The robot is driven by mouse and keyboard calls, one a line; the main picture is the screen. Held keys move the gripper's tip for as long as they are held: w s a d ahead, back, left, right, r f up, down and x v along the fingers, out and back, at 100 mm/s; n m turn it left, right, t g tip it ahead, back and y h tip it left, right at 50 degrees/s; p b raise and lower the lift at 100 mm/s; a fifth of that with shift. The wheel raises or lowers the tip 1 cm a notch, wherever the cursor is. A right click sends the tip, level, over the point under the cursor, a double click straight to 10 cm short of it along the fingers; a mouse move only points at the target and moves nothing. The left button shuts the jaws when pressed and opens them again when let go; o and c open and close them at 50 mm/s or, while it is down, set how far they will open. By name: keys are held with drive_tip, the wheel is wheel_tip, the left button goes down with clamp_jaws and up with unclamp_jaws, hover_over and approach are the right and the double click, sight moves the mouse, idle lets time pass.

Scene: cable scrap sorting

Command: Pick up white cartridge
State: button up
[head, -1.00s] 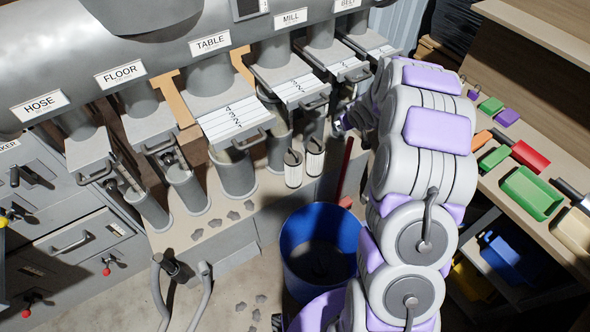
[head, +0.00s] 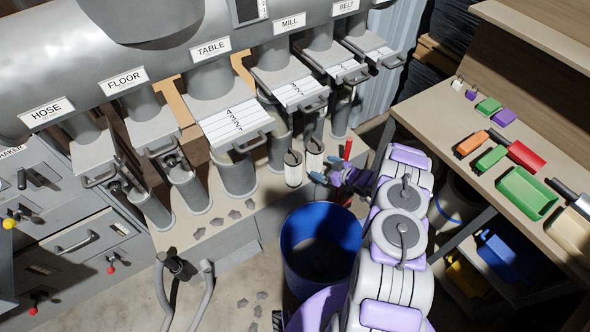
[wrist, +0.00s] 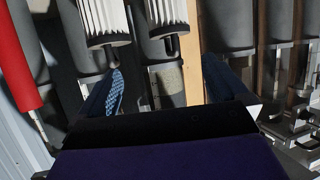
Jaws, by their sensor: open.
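Two white pleated cartridges with dark ends stand side by side on the ledge below the pipes in the head view, one on the left (head: 293,169) and one on the right (head: 314,157). The wrist view shows both near its top edge, one at the left (wrist: 105,20) and one at the centre (wrist: 166,14). My gripper (head: 325,170) is close to the right of them in the head view. Its blue fingers are spread, with nothing held between them in the wrist view (wrist: 163,78). The cartridges are beyond the fingertips.
A red-handled tool (head: 347,150) stands just behind my gripper; its red part shows in the wrist view (wrist: 20,62). A blue bin (head: 318,225) is below. Pipes and numbered gates (head: 235,124) are left and above. A workbench (head: 440,105) with trays is right.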

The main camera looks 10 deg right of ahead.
sight(298, 161)
drive_tip(key=b+x, duration=0.1)
drive_tip(key=x, duration=0.3)
drive_tip(key=b+x, duration=0.1)
drive_tip(key=x, duration=0.3)
drive_tip(key=s+a+b+x, duration=0.1)
drive_tip(key=x, duration=0.3)
drive_tip(key=shift+a+f, duration=0.1)
drive_tip(key=shift+f, duration=0.1)
drive_tip(key=shift+w+a+f+b, duration=0.15)
drive_tip(key=shift+w+a+b, duration=0.2)
drive_tip(key=shift+a, duration=0.15)
drive_tip(key=shift+w+a+f+b, duration=0.35)
drive_tip(key=shift+w+f+b, duration=0.05)
drive_tip(key=shift+w+f, duration=0.1)
drive_tip(key=shift+w+a+f+b, duration=0.35)
drive_tip(key=shift+w+f+b, duration=0.05)
drive_tip(key=shift+w+f, duration=0.1)
drive_tip(key=shift+w+a+f+y, duration=0.1)
drive_tip(key=shift+w+a+y, duration=0.2)
drive_tip(key=shift+w, duration=0.15)
drive_tip(key=shift+w+a, duration=0.1)
drive_tip(key=shift+a, duration=0.15)
drive_tip(key=shift+c, duration=0.4)
drive_tip(key=shift+d, duration=0.15)
drive_tip(key=c, duration=1.2)
